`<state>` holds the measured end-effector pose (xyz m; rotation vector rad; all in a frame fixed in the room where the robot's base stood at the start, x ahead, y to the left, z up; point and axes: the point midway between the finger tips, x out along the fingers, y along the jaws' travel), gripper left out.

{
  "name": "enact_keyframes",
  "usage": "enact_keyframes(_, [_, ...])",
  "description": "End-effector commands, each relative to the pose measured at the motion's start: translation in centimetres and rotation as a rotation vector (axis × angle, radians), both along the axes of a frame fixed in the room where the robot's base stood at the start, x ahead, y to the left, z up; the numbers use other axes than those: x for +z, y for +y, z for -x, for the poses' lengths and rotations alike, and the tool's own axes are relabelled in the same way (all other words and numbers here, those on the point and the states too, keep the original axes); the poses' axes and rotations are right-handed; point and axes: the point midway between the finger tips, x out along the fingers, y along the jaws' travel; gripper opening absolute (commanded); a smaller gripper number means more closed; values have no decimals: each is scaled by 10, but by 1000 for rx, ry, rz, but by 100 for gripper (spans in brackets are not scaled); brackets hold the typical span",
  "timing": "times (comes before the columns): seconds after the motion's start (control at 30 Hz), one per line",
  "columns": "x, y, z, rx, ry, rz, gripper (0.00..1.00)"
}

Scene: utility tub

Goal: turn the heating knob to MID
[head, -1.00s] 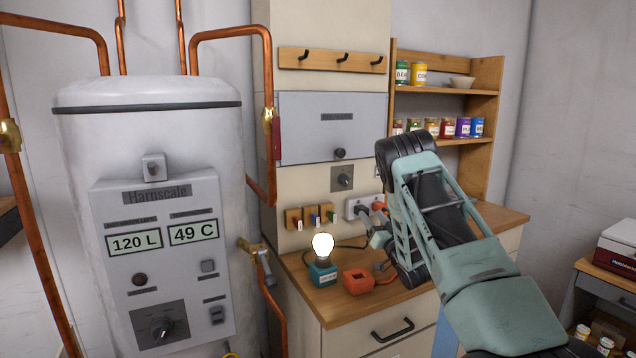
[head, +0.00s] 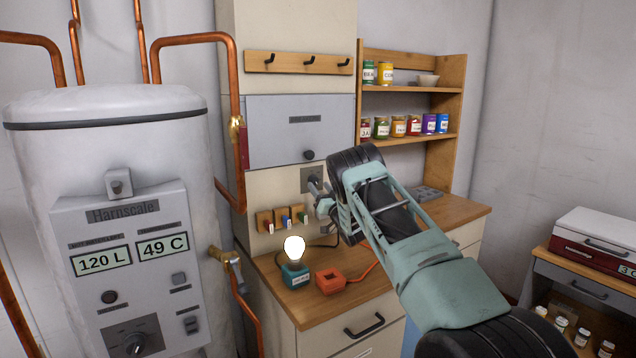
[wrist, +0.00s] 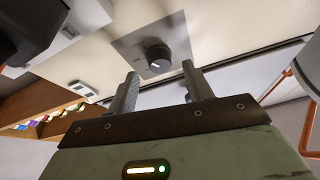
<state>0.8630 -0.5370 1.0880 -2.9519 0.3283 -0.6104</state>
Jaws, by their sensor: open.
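A dark round knob on a grey square plate (head: 308,174) is on the cream wall panel below the grey cabinet door. In the wrist view the knob (wrist: 158,57) is ahead of my gripper (wrist: 160,72), between the lines of its two fingers. The fingers are open, empty and apart from the knob. In the head view my gripper (head: 318,196) is in front of the plate and partly covers it. Another dial (head: 134,344) is low on the white boiler's panel. The lettering at both knobs is too small to read.
The white boiler (head: 100,150) with copper pipes stands at left. On the wooden counter are a lit bulb on a teal base (head: 295,272) and an orange box (head: 330,282) with a cable. A shelf of jars (head: 410,90) is at right.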

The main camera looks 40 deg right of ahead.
Motion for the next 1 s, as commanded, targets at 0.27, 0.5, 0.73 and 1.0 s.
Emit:
enact_keyframes(0.27, [8,-5,-19,0,1,0,51])
enact_keyframes(0.5, [8,-5,-20,0,1,0,51])
enact_keyframes(0.73, [8,-5,-20,0,1,0,6])
enact_keyframes(1.0, [7,-5,-20,0,4,18,6])
